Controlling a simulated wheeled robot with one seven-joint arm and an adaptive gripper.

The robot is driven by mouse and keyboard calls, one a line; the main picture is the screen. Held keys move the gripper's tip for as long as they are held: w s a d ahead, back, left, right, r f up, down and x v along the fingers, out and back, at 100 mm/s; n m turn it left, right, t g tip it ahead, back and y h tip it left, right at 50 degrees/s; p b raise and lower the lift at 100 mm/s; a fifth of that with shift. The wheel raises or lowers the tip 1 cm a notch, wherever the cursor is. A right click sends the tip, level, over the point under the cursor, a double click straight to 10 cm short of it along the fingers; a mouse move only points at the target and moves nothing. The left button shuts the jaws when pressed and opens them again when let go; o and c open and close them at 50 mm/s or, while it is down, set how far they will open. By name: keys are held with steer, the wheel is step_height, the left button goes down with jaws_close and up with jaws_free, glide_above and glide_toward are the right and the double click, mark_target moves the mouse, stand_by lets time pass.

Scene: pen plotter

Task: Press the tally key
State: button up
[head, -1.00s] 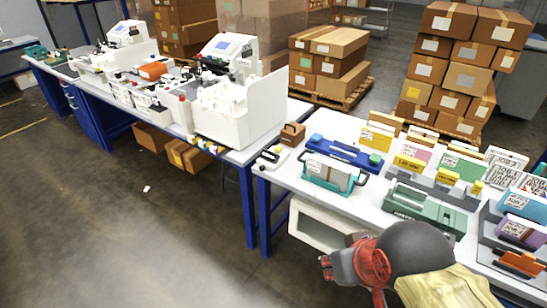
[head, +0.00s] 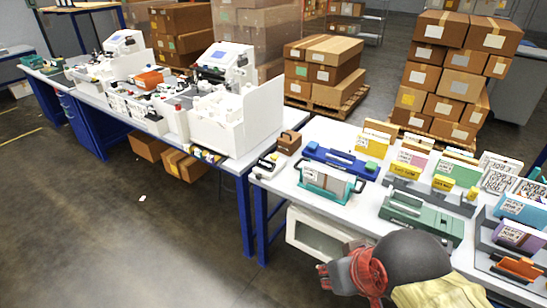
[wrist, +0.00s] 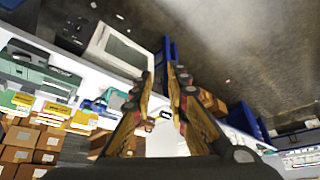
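I cannot make out a part that is clearly the tally key. A small pale device with a dark top (head: 268,164) sits at the near left corner of the right-hand white table (head: 285,180); it is too small to read. A small pale device with a yellow part (wrist: 163,115) shows between my fingers in the wrist view, apart from them. My gripper (wrist: 161,72) has its two fingers apart with nothing between them. In the head view my gripper (head: 325,277) is low in front of the table, touching nothing that I can see.
The right table holds a teal-framed device (head: 330,180), a blue device (head: 340,158), a green device (head: 420,215) and several card holders. A white box-like unit (head: 318,232) is below its front edge. White machines (head: 222,100) stand on the left table.

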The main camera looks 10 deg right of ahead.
steer(key=c, duration=0.4)
jaws_close()
stand_by(0.9)
